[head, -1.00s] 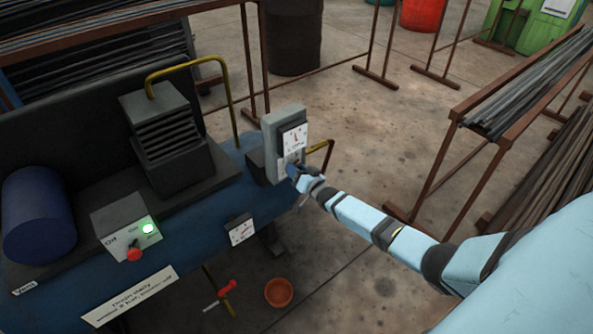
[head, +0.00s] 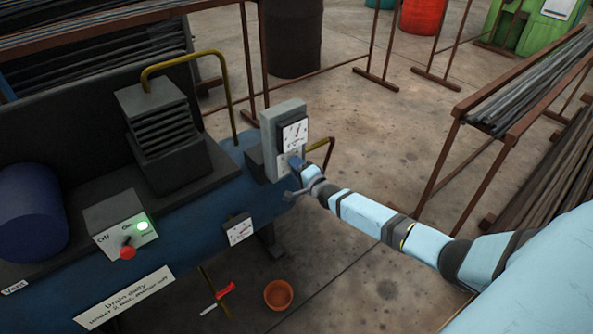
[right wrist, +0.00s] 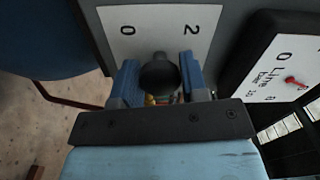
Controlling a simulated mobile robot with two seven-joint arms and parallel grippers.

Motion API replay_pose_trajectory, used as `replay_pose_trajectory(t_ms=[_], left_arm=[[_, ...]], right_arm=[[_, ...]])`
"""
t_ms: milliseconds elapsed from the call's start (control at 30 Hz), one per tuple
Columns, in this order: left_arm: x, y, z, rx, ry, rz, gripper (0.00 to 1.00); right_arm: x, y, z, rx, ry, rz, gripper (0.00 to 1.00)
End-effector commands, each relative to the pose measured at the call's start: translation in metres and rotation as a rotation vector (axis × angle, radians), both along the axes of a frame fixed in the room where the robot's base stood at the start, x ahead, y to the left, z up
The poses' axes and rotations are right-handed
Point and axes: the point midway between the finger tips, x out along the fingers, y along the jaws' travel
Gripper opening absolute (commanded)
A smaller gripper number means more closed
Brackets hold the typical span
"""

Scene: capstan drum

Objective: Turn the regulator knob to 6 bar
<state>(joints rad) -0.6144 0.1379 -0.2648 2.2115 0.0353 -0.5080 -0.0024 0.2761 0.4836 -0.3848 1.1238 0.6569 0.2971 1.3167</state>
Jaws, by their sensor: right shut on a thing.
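The grey regulator box (head: 270,118) stands at the right end of the blue tank. Its white line gauge (head: 294,136), marked in bar, has a red needle; the exact reading is too small to tell. The gauge also shows at the right of the right wrist view (right wrist: 284,76). Below the gauge is a white scale plate (right wrist: 158,22), where 0 and 2 can be read. My right gripper (head: 296,164) is at this plate. In the right wrist view its blue fingers are shut on the dark round regulator knob (right wrist: 158,73), which hides part of the scale. My left gripper is out of view.
An Off/On switch box (head: 118,228) with a lit green lamp and a red-tipped lever sits left on the tank (head: 195,225). A second gauge (head: 239,230) is on the tank's front. An orange bowl (head: 278,295) lies on the floor.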

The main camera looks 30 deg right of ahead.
Motion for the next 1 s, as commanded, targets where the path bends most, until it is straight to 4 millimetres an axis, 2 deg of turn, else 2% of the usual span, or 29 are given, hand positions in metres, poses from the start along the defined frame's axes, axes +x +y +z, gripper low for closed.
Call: replay_pose_trajectory(t_ms=[400,900,933,1000], left_arm=[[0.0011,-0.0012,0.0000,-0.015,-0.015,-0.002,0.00],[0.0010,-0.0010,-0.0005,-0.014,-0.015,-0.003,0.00],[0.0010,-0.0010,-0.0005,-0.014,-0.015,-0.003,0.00],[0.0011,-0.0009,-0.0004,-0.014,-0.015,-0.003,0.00]], right_arm=[[0.0002,-0.0004,-0.0002,0.168,0.013,0.000,0.17],[0.0002,-0.0002,0.0004,0.187,0.015,0.000,0.17],[0.0002,-0.0002,0.0004,0.187,0.015,0.000,0.42],[0.0002,-0.0002,0.0004,0.187,0.015,0.000,0.59]])
